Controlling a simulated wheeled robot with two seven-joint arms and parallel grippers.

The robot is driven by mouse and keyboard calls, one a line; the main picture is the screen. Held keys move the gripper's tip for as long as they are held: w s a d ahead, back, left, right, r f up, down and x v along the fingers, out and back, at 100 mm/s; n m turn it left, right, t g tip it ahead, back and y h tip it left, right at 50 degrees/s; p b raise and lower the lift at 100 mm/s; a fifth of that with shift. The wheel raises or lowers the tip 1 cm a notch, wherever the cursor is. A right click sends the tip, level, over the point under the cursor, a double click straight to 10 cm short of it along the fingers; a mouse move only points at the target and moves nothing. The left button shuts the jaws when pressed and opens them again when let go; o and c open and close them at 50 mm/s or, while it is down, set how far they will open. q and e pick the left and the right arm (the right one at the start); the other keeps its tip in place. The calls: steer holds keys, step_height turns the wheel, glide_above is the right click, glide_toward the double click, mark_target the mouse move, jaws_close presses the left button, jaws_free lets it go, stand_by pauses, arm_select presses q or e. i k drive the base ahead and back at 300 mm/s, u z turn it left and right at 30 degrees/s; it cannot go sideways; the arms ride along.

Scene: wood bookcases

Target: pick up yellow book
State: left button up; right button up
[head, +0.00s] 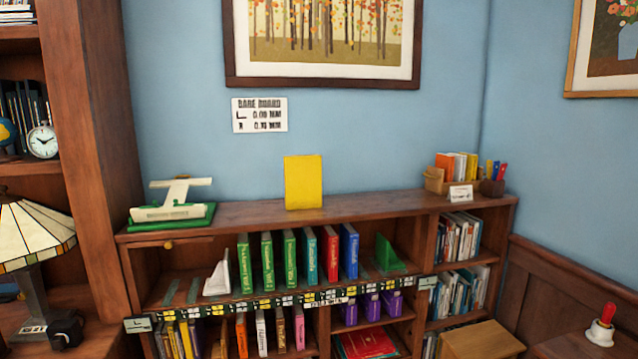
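The yellow book (304,182) stands upright on the top board (375,207) of the low wood bookcase, near its middle, with a plain flat cover facing me. Blue wall lies behind it. Neither of my grippers shows in the head view, and nothing is seen touching the book.
A white and green stand (172,212) sits on the top board's left end. A small book box (434,180) and a pen cup (493,187) stand at its right end. The board beside the yellow book is clear. A lamp (35,235) stands at left.

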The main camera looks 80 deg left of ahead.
mark_target(303, 173)
steer(key=u, duration=0.5)
steer(key=i, duration=1.1)
steer(key=u, duration=1.5)
steer(key=i, duration=0.55)
steer(key=u, duration=0.55)
